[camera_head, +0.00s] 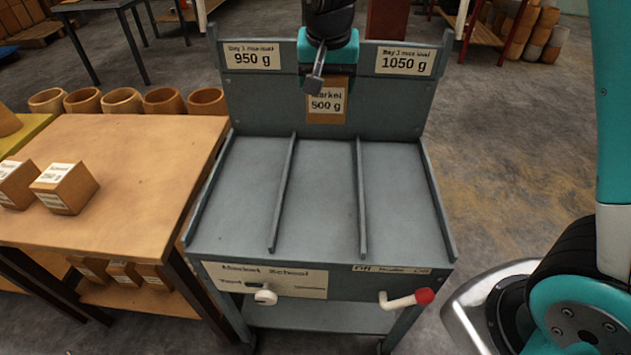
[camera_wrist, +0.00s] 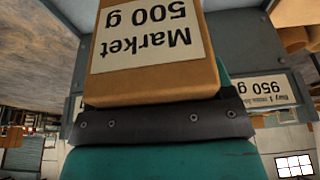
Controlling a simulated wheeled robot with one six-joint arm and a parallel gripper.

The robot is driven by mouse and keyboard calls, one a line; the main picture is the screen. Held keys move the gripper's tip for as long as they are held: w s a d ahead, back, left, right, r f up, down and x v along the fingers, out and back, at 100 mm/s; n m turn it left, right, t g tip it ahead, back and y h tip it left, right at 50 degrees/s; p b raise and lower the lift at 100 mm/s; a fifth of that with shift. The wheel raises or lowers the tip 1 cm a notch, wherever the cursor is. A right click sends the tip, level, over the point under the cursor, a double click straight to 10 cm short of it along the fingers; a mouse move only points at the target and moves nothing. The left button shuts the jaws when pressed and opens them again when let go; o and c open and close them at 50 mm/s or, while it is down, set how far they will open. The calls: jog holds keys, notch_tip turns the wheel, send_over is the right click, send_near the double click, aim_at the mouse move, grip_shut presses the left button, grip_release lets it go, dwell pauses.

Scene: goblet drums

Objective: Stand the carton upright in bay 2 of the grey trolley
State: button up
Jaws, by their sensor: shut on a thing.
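My gripper (camera_head: 322,78) is shut on a brown carton (camera_head: 341,84) with a white label reading "Market 500 g". It holds the carton in front of the back panel of the grey trolley (camera_head: 390,115), above the bays. In the wrist view the carton (camera_wrist: 204,75) sits against the dark jaw bar of my gripper (camera_wrist: 160,124), its label upside down in that picture. The trolley has three bays split by two low dividers. The middle bay (camera_head: 321,190) is empty, and its sign is hidden behind my gripper and the carton.
The left bay (camera_head: 245,185) and right bay (camera_head: 400,190) are empty; their signs read 950 g (camera_head: 252,57) and 1050 g (camera_head: 405,61). A wooden table (camera_head: 140,170) with two small boxes (camera_head: 64,187) and several round pots (camera_head: 122,102) behind it stands left.

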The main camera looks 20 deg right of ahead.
aim_at(323, 121)
jog(key=shift+w+a, duration=0.15)
jog(key=shift+a, duration=0.05)
notch_tip(323, 121, down, 19)
jog(key=shift+f+b, duration=0.1)
jog(key=shift+b, duration=0.35)
jog(key=o, duration=1.3)
jog(key=shift+f, duration=0.1)
jog(key=shift+c, duration=0.2)
jog(key=v, duration=1.2)
jog(key=shift+a, duration=0.1)
jog(key=s+a+r+n+g+y, duration=0.1)
jog(key=s+r+n, duration=0.2)
jog(key=s, duration=0.5)
jog(key=s+a+r+n+g+y, duration=0.1)
jog(key=s+r+n, duration=0.3)
jog(key=s, duration=0.5)
jog(key=s+a+r+n+g+y, duration=0.1)
jog(key=s+r+n+y, duration=0.2)
jog(key=s, duration=0.5)
jog(key=shift+a+r+n, duration=0.2)
jog(key=shift+r+n, duration=0.1)
jog(key=shift+n, duration=0.4)
